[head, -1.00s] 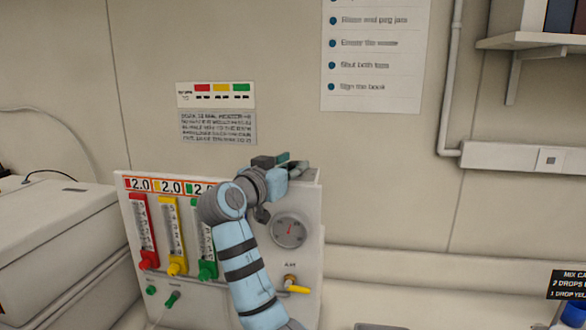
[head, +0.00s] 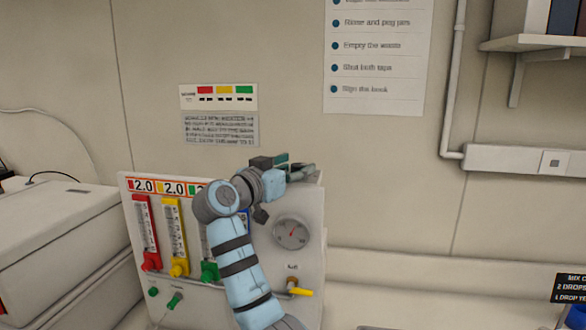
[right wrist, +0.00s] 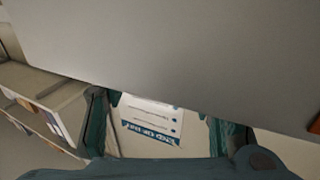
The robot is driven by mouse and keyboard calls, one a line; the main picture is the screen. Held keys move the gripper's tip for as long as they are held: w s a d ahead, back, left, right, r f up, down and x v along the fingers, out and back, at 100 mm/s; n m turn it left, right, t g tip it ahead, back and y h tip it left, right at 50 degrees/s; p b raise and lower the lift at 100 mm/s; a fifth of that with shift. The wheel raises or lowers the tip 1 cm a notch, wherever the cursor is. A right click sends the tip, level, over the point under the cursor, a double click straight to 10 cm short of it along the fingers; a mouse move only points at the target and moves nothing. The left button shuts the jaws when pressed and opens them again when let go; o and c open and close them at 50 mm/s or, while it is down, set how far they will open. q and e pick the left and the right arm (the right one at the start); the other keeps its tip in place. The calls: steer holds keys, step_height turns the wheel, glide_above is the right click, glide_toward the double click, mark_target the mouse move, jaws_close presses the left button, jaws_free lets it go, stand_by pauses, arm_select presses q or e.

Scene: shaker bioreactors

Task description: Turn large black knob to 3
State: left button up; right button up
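No large black knob can be clearly made out on the white panel (head: 310,262); my right arm covers its middle. A small dark piece shows beside my arm, left of the round gauge; I cannot tell whether it is a knob or part of the arm. My right gripper (head: 297,171) is at the panel's top right edge in the head view. In the right wrist view its two teal fingers (right wrist: 162,130) are spread, with nothing between them. A large plain grey surface fills the upper part of that view. My left gripper is not in view.
The panel carries a round gauge (head: 291,233), a yellow tap (head: 299,291), and red (head: 150,261), yellow (head: 178,267) and green (head: 209,271) flow meter knobs. A white box (head: 50,240) stands left. A shelf (head: 530,43) is at upper right.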

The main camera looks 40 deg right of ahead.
steer(key=v, duration=1.2)
